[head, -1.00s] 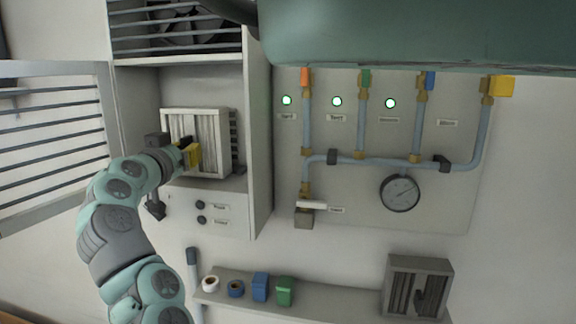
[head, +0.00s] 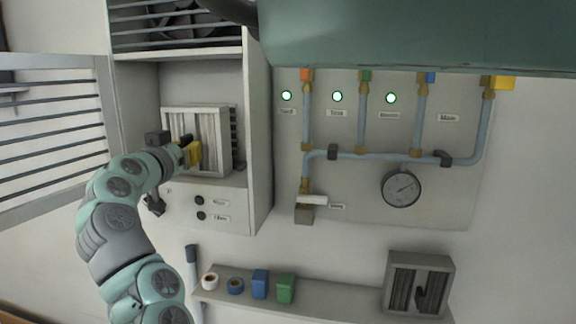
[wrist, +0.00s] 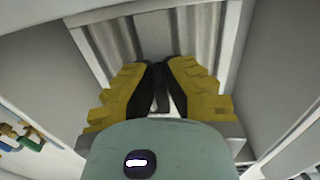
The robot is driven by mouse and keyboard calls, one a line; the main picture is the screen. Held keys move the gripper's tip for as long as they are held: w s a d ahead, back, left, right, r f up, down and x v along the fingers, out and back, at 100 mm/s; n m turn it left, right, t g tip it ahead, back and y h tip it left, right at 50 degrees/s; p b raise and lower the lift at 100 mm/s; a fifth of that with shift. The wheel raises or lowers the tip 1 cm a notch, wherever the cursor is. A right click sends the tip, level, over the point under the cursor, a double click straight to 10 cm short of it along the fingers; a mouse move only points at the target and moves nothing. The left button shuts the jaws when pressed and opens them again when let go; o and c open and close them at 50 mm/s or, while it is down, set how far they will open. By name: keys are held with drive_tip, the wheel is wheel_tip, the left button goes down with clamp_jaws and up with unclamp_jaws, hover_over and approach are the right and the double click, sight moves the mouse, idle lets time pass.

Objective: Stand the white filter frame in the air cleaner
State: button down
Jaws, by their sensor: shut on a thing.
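The white filter frame (head: 222,139) with grey pleats stands upright in the open bay of the air cleaner (head: 258,150), above the bay's floor edge. My gripper (head: 190,152) is at the front of the frame, its yellow fingers shut on the dark handle on the frame's face. In the wrist view the gripper (wrist: 158,88) closes on that dark handle, with the white frame (wrist: 160,12) and its pleats just beyond. Whether the frame's bottom touches the bay floor is hard to tell.
The louvred door (head: 50,140) stands open at left. A grey filter frame (head: 418,283) stands on the shelf (head: 335,300) at lower right, with tape rolls and small blue and green boxes. Pipes, valves and a gauge (head: 401,188) cover the wall panel at right.

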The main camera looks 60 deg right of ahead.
drive_tip(key=shift+c, duration=2.3)
unclamp_jaws()
